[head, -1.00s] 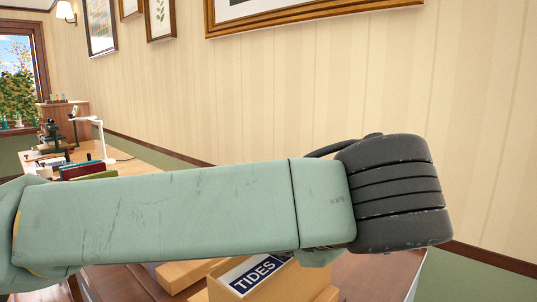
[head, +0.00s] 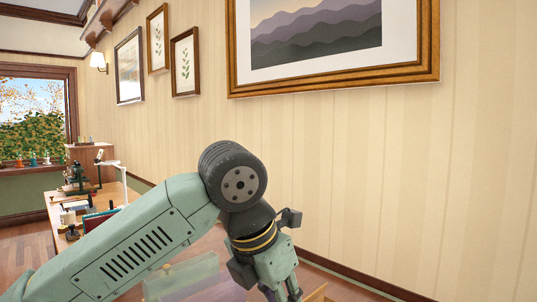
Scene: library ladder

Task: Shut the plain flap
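My gripper (head: 282,291) hangs from the bent wrist at the bottom middle of the head view, pointing down. Its fingertips run to the bottom edge of the picture, so I cannot tell how far apart they are or whether they touch anything. Just right of the fingers a small tan edge (head: 316,293) shows at the bottom of the picture. It may be part of a box or flap, but too little shows to tell. The plain flap cannot be made out.
A pale, see-through greenish shape (head: 182,277) lies below my arm; what it is, is unclear. A desk (head: 117,193) with a microscope and white lamp stands at the left. A large framed picture (head: 431,70) hangs on the striped wall. Wooden floor shows at the far left.

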